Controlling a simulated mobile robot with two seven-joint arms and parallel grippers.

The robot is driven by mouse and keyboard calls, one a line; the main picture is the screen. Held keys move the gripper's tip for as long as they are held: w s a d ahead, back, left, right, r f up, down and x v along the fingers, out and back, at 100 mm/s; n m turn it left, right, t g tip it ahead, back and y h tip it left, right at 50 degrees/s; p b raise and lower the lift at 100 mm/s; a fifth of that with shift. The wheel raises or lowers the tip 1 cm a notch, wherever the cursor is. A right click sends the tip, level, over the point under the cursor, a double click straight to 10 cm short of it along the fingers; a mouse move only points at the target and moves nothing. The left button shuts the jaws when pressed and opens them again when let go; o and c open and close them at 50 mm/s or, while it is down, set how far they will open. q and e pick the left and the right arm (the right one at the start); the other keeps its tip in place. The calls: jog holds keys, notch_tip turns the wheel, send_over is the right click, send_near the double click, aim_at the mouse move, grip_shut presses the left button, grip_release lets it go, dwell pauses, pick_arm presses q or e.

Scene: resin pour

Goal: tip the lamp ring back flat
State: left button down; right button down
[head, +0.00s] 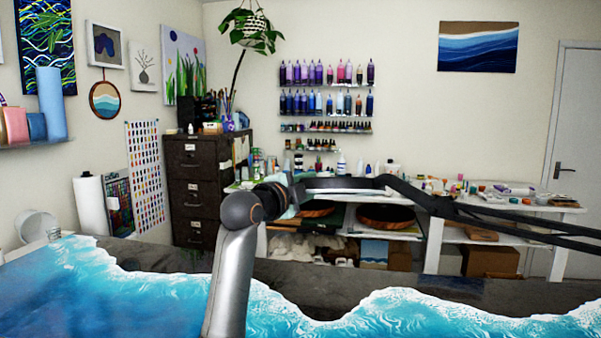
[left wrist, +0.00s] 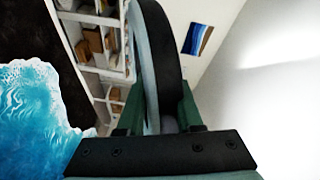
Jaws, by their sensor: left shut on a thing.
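The lamp ring (head: 335,184) is dark with a pale band and shows nearly edge-on in the head view, close to level, above the table. My left gripper (head: 289,196) holds the left end of the ring, with my arm rising from below. In the left wrist view, the black and pale ring (left wrist: 168,60) passes between the green fingers of my left gripper (left wrist: 155,112), which are shut on its rim. Much of the ring's face is hidden. My right gripper is not in view.
Dark lamp arms (head: 500,217) run from the ring to the right edge. Below lies a dark table with a blue and white wave surface (head: 375,318). A white bench (head: 433,245) with jars and a dark filing cabinet (head: 194,180) stand behind. The air left of my arm is clear.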

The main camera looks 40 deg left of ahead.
pick_arm(q)
notch_tip(320, 180, down, 8)
jog(key=d+n+g, duration=0.1)
jog(key=n, duration=0.2)
jog(key=shift+w+d+b, duration=0.15)
jog(key=shift+w+b, duration=0.2)
jog(key=shift+b, duration=0.1)
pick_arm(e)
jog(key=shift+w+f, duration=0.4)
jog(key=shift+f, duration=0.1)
pick_arm(q)
jog(key=c, duration=0.6)
grip_release()
jog(key=s, duration=0.4)
jog(key=s+d+b, duration=0.1)
jog(key=s, duration=0.3)
jog(key=s+r+b, duration=0.1)
jog(key=s, duration=0.3)
jog(key=shift+s+d+r, duration=0.1)
jog(key=shift+s+d, duration=0.1)
jog(key=shift+d, duration=0.15)
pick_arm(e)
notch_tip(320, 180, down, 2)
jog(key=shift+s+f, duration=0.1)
